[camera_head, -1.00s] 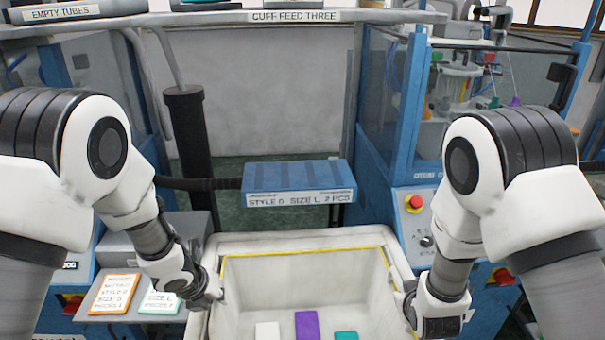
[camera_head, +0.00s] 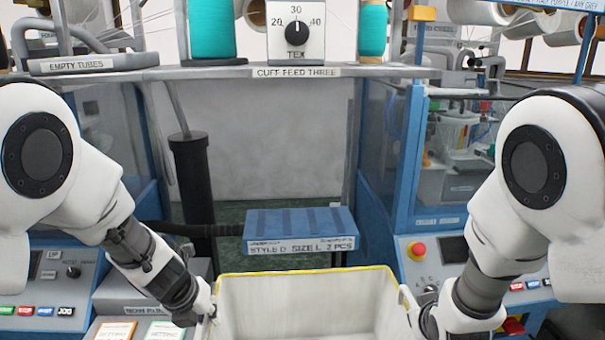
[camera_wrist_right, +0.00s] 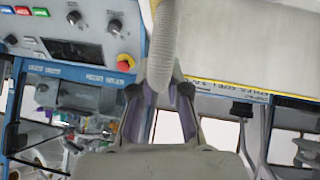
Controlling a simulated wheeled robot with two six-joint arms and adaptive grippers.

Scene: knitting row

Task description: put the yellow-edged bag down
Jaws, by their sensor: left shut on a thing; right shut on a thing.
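The yellow-edged bag is a cream, open-topped, box-like bag (camera_head: 300,306) at the bottom centre of the head view. A yellow line runs along its far rim. Its floor and contents are cut off below the frame. My left gripper (camera_head: 204,310) is shut on its left side. My right gripper (camera_head: 428,318) is at its right side. In the right wrist view my right gripper (camera_wrist_right: 160,88) is shut on a ribbed grey handle (camera_wrist_right: 178,32) beside the bag's pale wall (camera_wrist_right: 240,40). What is under the bag cannot be seen.
Beyond the bag is a blue tray (camera_head: 300,228) labelled style D, size L. Control panels (camera_head: 55,285) and a panel with a red knob (camera_head: 417,251) flank it. A grey shelf (camera_head: 230,72) with teal cones crosses above. Two cards lie at lower left.

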